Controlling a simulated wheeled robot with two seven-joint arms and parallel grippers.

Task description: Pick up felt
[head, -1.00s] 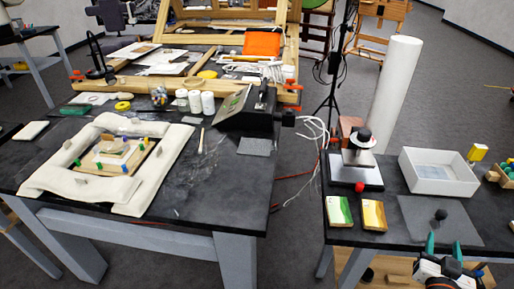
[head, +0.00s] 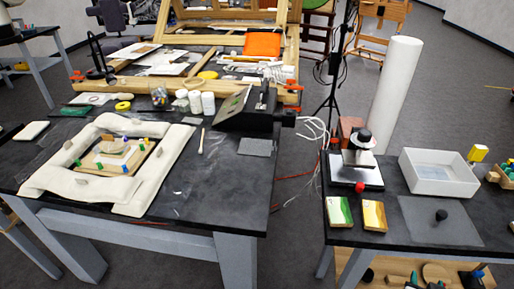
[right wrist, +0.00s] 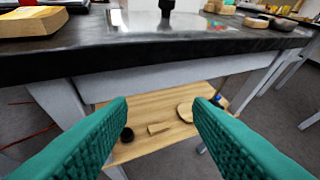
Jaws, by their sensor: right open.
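I cannot tell for sure which thing is the felt. A flat grey sheet (head: 420,232) lies on the right table with a small black knob-like piece (head: 441,216) standing on it. A smaller grey square (head: 256,147) lies at the right edge of the left table. My right gripper (head: 427,281) shows only by its teal fingertips at the bottom of the head view, below the right table's front edge. In the right wrist view its teal fingers (right wrist: 160,112) are wide apart with nothing between them. My left gripper is not in view.
The right table (head: 380,238) also bears a white tray (head: 437,187), a small stand (head: 357,170), a green-and-cream block (head: 339,211) and a yellow block (head: 374,215). A wooden lower shelf (right wrist: 165,155) holds loose pieces. The table's dark front edge (right wrist: 190,58) lies ahead of my fingers.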

